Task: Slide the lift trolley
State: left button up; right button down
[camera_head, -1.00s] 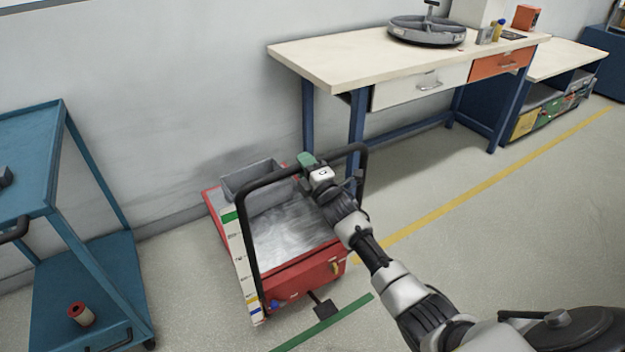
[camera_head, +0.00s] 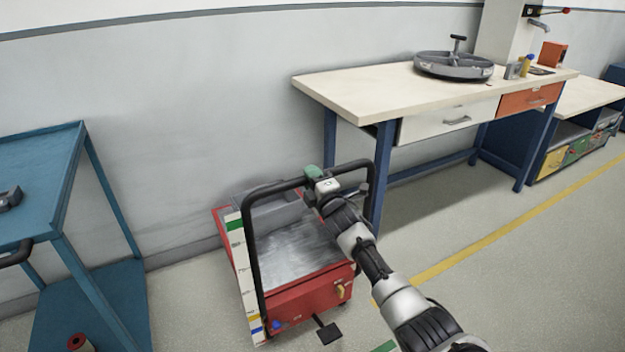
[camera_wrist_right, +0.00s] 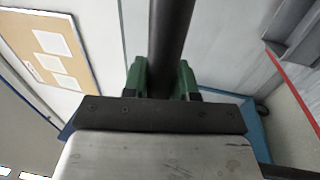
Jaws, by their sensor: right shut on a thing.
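The lift trolley (camera_head: 297,292) is a red cart with a grey metal platform and a black tubular push handle (camera_head: 253,262). It stands on the floor by the wall, with a grey bin (camera_head: 275,214) at its far end. My right gripper (camera_head: 314,176) is shut on the top bar of the handle. In the right wrist view the black bar (camera_wrist_right: 170,45) runs between the green fingers (camera_wrist_right: 160,80) of the gripper.
A blue shelf cart (camera_head: 50,190) stands at the left. A workbench (camera_head: 375,95) with a round grey tray (camera_head: 453,66) stands behind and right of the trolley. A yellow floor line (camera_head: 470,250) crosses open floor at the right.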

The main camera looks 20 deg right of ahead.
jog(key=shift+w+r, duration=0.1)
jog(key=shift+r, duration=0.05)
jog(key=c, duration=1.3)
grip_release()
jog(key=o, duration=0.4)
jog(key=shift+w+f, duration=0.2)
pick_arm(q)
jog(key=shift+w, duration=0.15)
pick_arm(e)
jog(key=shift+s, duration=0.1)
jog(key=shift+s, duration=0.2)
pick_arm(q)
jog(key=f, duration=0.2)
jog(key=s+f+p, duration=0.1)
jog(key=f, duration=0.2)
jog(key=shift+s+a+f+p, duration=0.1)
jog(key=shift+s+f+p, duration=0.25)
pick_arm(e)
jog(key=v, duration=1)
jog(key=shift+s, duration=0.15)
